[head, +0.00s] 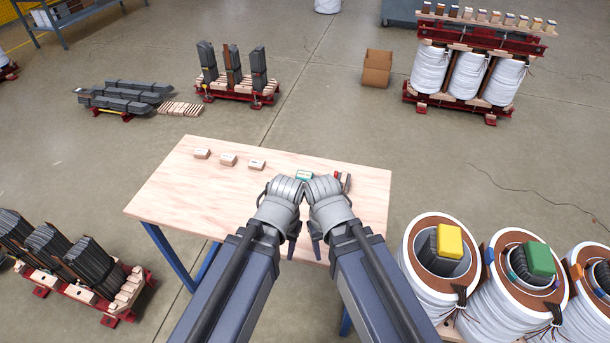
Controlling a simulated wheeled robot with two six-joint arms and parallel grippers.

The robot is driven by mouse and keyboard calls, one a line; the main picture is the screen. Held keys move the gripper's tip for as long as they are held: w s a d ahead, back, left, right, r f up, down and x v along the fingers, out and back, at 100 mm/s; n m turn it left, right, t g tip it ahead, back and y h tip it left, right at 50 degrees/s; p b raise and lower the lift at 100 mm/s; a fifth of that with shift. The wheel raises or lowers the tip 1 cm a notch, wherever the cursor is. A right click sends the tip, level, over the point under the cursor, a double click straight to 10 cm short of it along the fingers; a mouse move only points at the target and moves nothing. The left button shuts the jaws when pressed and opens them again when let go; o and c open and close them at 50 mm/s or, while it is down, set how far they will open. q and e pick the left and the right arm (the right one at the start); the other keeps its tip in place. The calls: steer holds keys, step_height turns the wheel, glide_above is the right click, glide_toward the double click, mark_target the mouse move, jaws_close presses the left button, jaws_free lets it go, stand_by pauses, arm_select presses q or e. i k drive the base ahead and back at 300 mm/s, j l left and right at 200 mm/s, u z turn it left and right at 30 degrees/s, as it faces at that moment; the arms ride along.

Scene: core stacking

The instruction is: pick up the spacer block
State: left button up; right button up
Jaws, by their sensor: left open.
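Three small pale wooden blocks lie apart in a row on the table's far left: a left block (202,153), a middle block (228,160) and a right block (257,165). I cannot tell which one is the spacer block. My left gripper (293,241) is open over the middle of the table, to the right of and nearer than the blocks, touching none of them. My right gripper (316,243) is close beside it; its arm hides most of it, so its jaws are unclear.
The wooden table (165,200) has bare room at its left and right. A green item (304,175) and a dark-and-red item (344,182) lie behind my wrists, partly hidden. White coils (435,285) stand at the right front. A cardboard box (377,70) is on the floor beyond.

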mark_target(257, 165)
steer(key=i+j+z, duration=0.1)
steer(key=j+z, duration=0.15)
steer(key=j, duration=1.05)
steer(key=j+z, duration=0.25)
steer(key=j, duration=1.05)
